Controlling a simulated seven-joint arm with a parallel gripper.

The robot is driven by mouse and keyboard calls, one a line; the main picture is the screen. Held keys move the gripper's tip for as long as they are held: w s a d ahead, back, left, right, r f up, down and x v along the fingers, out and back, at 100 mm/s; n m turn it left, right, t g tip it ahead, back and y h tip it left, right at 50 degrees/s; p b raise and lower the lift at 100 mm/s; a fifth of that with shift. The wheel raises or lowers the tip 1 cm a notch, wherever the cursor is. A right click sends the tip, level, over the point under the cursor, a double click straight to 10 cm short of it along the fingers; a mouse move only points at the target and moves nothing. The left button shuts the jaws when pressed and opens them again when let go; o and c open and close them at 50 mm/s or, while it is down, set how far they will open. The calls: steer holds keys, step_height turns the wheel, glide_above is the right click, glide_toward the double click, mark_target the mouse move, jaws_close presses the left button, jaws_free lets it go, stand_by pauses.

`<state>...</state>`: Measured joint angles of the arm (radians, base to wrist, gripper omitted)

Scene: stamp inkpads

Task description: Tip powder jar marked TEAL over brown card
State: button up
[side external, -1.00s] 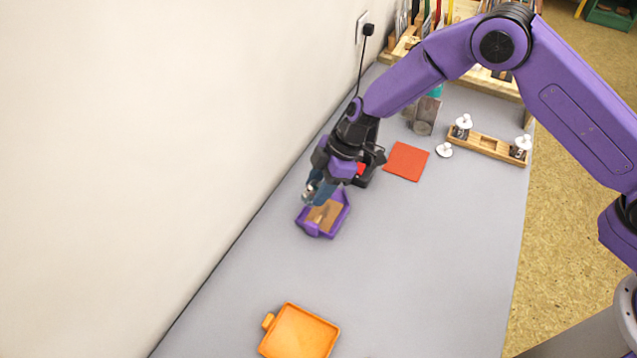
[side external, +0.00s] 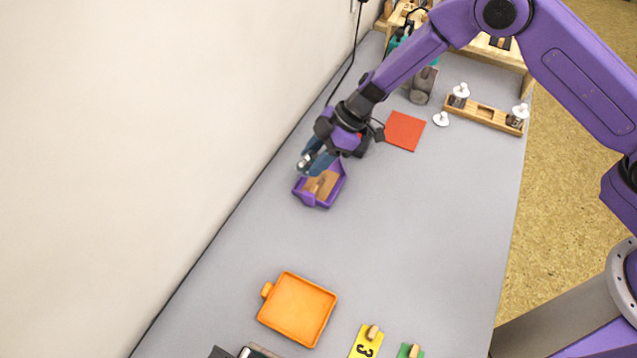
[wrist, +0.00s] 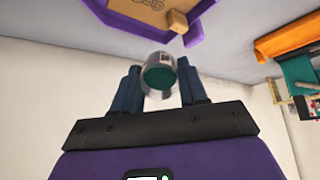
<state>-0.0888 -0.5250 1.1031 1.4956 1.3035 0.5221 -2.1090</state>
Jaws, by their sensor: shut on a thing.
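My gripper (side external: 308,160) is shut on a small clear jar (side external: 304,161). In the wrist view the jar (wrist: 158,72) sits between my blue fingertips (wrist: 160,88), with teal showing inside it. The jar's marking is too small to read. A brown card (side external: 321,184) lies in a purple tray (side external: 329,201), just below the held jar. In the wrist view the brown card (wrist: 140,8) shows a dark stamped mark and a small wooden block, beyond the jar. My gripper is tilted above the tray's far side and hides part of it. I see no powder on the card.
An orange tray (side external: 297,308) lies nearer the camera. A red card (side external: 405,131), a white knob (side external: 441,119) and a wooden rack with small jars (side external: 484,112) stand farther back. A wall runs along the left. The grey table's middle is clear.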

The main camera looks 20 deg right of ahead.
steer(key=shift+d+f+y, duration=0.1)
steer(key=shift+f+y, duration=0.05)
steer(key=shift+y, duration=0.65)
steer(key=shift+f+y, duration=0.1)
steer(key=shift+y, duration=0.3)
steer(key=shift+d, duration=0.1)
steer(key=shift+f+y, duration=0.1)
steer(key=shift+y, duration=0.3)
steer(key=shift+f+y, duration=0.1)
steer(key=shift+y, duration=0.3)
steer(key=shift+d+f+y, duration=0.15)
steer(key=shift+f+y, duration=0.05)
steer(key=shift+y, duration=0.2)
